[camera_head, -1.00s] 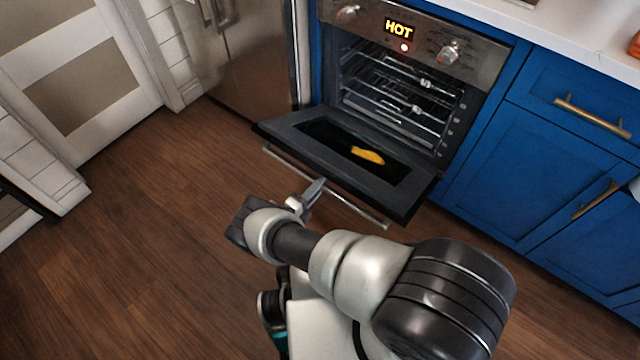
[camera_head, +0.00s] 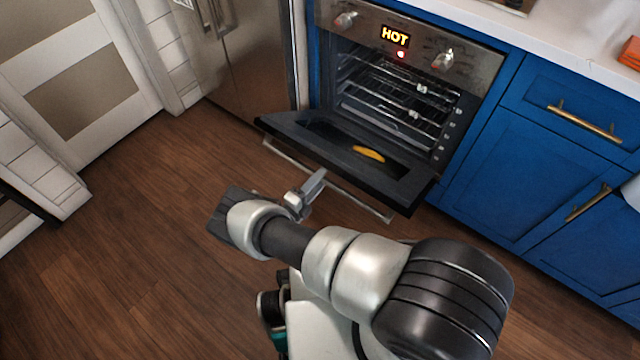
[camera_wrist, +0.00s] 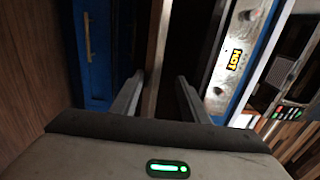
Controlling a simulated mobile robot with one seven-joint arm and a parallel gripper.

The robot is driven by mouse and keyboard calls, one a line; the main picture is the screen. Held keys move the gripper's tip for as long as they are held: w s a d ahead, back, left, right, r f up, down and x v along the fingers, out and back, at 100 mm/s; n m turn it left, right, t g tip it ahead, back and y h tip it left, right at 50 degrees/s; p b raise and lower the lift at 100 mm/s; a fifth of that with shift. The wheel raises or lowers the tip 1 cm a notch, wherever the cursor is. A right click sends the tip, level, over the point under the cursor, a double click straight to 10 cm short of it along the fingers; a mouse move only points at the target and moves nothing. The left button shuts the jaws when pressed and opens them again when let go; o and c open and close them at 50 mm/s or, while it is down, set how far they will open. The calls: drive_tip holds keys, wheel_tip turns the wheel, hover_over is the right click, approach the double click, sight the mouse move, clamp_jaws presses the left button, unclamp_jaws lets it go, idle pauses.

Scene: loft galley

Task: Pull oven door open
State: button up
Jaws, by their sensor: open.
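The oven door (camera_head: 300,131) is swung down and outward, part-way to nearly flat, with dark glass and a yellow patch on its inner face. Its long metal handle (camera_head: 347,192) runs along the outer edge. The oven cavity (camera_head: 400,92) with its wire racks shows behind it. My gripper (camera_head: 311,190) is at the door's front edge, near the middle of the handle. In the wrist view my gripper's two fingers (camera_wrist: 158,97) are apart, with a pale bar, seemingly the handle (camera_wrist: 157,62), between them. Whether they touch it I cannot tell.
Blue cabinets with brass handles (camera_head: 585,124) stand right of the oven. A steel refrigerator (camera_head: 250,60) stands to the left. A lit "HOT" sign (camera_head: 395,36) shows on the control panel (camera_head: 480,62). The wooden floor (camera_head: 130,230) at left is clear.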

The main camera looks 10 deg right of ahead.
sight(324, 166)
wheel_tip(324, 166, up, 5)
drive_tip(key=shift+a+f+p, duration=0.1)
drive_tip(key=shift+p, duration=0.45)
drive_tip(key=shift+f+b, duration=0.1)
drive_tip(key=shift+b, duration=0.35)
